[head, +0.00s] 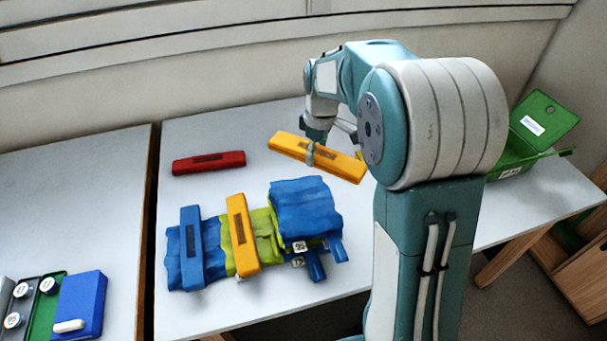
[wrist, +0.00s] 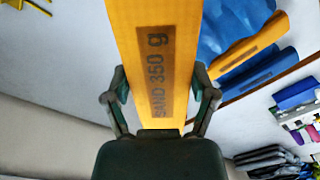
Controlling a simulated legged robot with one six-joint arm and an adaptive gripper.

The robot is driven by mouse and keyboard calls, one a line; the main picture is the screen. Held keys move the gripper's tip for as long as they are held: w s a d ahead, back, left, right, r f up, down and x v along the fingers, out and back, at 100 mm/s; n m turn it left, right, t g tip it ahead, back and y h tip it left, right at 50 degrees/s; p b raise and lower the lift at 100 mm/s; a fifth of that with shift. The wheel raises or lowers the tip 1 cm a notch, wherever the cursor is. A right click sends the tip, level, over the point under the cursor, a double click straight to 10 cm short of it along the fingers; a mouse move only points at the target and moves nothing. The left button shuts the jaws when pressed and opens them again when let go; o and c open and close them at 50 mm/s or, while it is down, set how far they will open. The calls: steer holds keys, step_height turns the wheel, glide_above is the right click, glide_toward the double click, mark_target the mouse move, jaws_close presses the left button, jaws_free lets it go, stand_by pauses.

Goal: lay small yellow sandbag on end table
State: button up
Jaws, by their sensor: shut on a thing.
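My gripper (head: 312,150) is shut around the middle of a long yellow sandbag (head: 285,143), over the back of the main table. In the wrist view the sandbag (wrist: 155,25) lies between my gripper's fingers (wrist: 160,95) and reads "SAND 350 g". I cannot tell the gap between the bag and the tabletop. A second yellow sandbag (head: 242,235) lies across a blue and lime cloth pile near the table's front. A separate white table (head: 70,190) stands at the left, past a narrow gap; I cannot tell for sure whether it is the end table.
A red sandbag (head: 208,162) lies at the back left of the main table (head: 220,125). A blue sandbag (head: 191,247) and folded blue cloth (head: 305,208) lie on the pile. An open green box (head: 515,155) stands right, partly behind my arm. The left table's back is clear; a blue box (head: 80,300) is in front.

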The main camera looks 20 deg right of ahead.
steer(key=w+f+n, duration=0.4)
steer(key=w, duration=0.4)
steer(key=n, duration=0.5)
glide_above(303, 168)
steer(key=s, duration=0.3)
step_height(303, 168, down, 6)
steer(key=shift+h, duration=0.3)
steer(key=f, duration=1)
steer(key=shift+w+a, duration=0.25)
steer(key=shift+a, duration=0.05)
steer(key=shift+f, duration=0.1)
steer(key=o, duration=1.2)
step_height(303, 168, up, 12)
steer(key=shift+r, duration=0.1)
